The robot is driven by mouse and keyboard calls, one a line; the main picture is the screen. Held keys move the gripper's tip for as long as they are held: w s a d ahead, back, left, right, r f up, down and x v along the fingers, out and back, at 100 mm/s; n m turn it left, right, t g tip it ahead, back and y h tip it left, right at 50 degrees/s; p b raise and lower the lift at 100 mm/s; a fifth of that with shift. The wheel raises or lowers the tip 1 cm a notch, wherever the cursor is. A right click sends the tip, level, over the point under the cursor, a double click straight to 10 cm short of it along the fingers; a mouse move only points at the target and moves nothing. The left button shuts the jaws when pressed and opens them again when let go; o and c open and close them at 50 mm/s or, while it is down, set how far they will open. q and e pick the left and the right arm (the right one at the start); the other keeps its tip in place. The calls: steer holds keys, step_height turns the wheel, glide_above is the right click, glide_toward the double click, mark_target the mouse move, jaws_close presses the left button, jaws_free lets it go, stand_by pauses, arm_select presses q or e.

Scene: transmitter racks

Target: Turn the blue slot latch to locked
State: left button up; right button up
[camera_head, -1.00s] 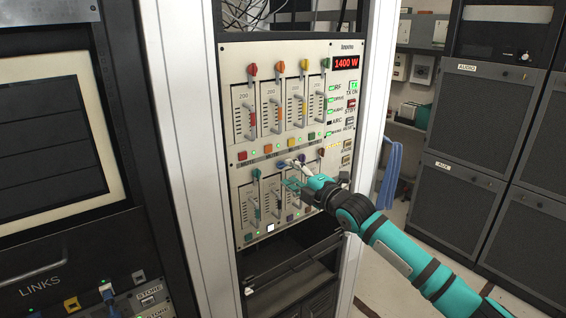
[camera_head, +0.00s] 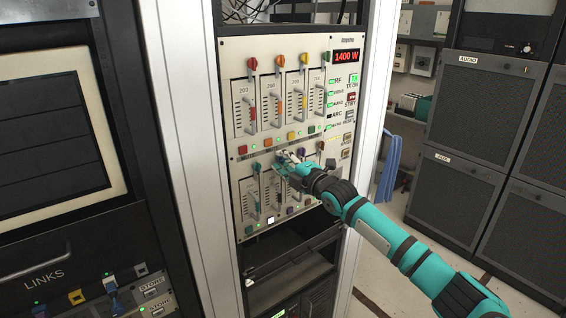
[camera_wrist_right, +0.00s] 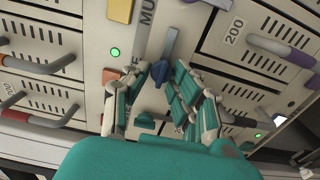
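The blue slot latch (camera_wrist_right: 148,122) is on the rack panel, a small dark blue knob seen between the fingers in the right wrist view. In the head view it is mostly covered by my right gripper (camera_head: 284,160) at the lower row of slots. In the wrist view my right gripper (camera_wrist_right: 155,98) has its fingers spread, one on each side of the latch. I cannot tell whether either finger touches it. My left gripper is in neither current view.
The panel (camera_head: 242,155) has other coloured latches, such as the red one (camera_head: 252,65), and slot handles close around the gripper. A red 1400 W display (camera_head: 346,56) is at its upper right. White rack posts (camera_head: 180,130) flank it. Dark cabinets (camera_head: 480,120) stand at right.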

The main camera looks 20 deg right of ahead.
jaws_close()
steer(key=m+b, duration=0.1)
steer(key=m, duration=0.5)
steer(key=shift+m+b, duration=0.35)
steer(key=shift+m, duration=0.05)
steer(key=m, duration=0.4)
steer(key=shift+d+r+m+b, duration=0.1)
steer(key=shift+m+b, duration=0.2)
steer(key=m, duration=0.4)
steer(key=shift+d, duration=0.1)
steer(key=shift+r, duration=0.15)
stand_by(0.4)
